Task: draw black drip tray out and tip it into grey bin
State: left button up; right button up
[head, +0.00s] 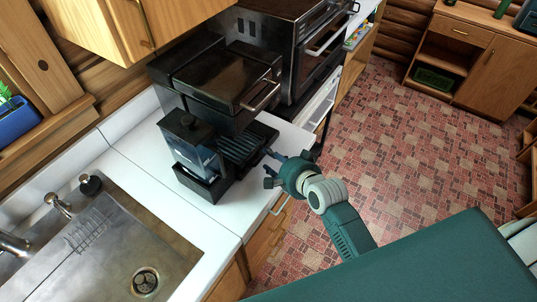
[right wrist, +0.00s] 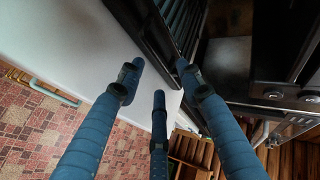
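The black drip tray (head: 248,143) with a slatted top sits low at the front of the black coffee machine (head: 215,85) on the white counter. Its dark edge (right wrist: 154,38) also shows at the top of the right wrist view. My right gripper (head: 273,168) is at the tray's front, over the counter edge. In the right wrist view its blue fingers (right wrist: 161,70) are spread apart, with the tray's near end just ahead of and between the tips; I cannot tell whether they touch it. My left gripper is not in view. I see no grey bin.
A clear container with a black base (head: 195,160) stands left of the tray. A metal sink (head: 110,250) lies at lower left, and a dark oven (head: 285,45) stands behind the machine. A counter handle (head: 279,205) is below the gripper. The tiled floor (head: 400,150) is open at right.

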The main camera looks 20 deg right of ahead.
jog(key=shift+p+x, duration=0.3)
jog(key=shift+x, duration=1.85)
jog(key=shift+s, duration=0.1)
grip_shut()
